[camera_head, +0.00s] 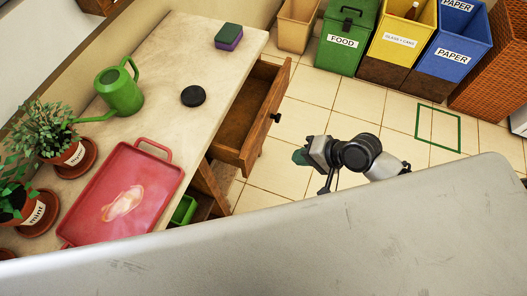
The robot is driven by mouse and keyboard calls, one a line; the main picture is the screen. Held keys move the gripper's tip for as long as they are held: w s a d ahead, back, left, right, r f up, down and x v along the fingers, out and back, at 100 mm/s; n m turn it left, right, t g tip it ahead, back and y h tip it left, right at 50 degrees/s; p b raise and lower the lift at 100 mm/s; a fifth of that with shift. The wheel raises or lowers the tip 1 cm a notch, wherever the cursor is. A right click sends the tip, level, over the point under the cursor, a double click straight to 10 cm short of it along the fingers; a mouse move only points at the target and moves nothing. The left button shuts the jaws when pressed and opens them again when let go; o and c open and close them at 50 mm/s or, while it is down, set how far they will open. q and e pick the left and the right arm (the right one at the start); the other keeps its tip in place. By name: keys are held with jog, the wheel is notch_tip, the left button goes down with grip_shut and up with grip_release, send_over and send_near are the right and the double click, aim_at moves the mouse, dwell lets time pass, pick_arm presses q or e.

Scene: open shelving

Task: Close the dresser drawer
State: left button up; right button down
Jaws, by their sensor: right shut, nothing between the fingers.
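The dresser drawer (236,137) is pulled out from under the right side of the dresser top (170,52). It looks empty, and a dark knob (276,117) sits on its wooden front. My right gripper (300,156) is shut and empty, over the tiled floor below and right of the drawer front. It appears apart from the drawer. My left gripper is not in view.
On the top are a red tray (90,215), a green watering can (119,92), potted plants (52,140), a black disc (193,96) and a sponge (229,37). Bins (346,45) line the back. Tiled floor right of the drawer is clear. My grey body fills the foreground.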

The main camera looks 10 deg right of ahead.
aim_at(255, 154)
jog(key=x, duration=0.3)
jog(key=r+x, duration=0.1)
jog(key=x, duration=0.3)
jog(key=w+a+x, duration=0.1)
jog(key=x, duration=0.2)
jog(key=shift+w+a, duration=0.15)
jog(key=shift+a, duration=0.05)
jog(key=shift+w+a, duration=0.35)
jog(key=shift+a, duration=0.1)
jog(key=shift+w+a+p, duration=0.1)
jog(key=shift+a+p, duration=0.05)
jog(key=shift+p, duration=0.15)
jog(key=w+a, duration=0.1)
jog(key=a, duration=0.1)
jog(key=w+a, duration=0.3)
jog(key=a, duration=0.2)
jog(key=shift+w+p, duration=0.3)
jog(key=shift+p, duration=0.1)
jog(key=shift+d, duration=0.1)
jog(key=shift+s, duration=0.1)
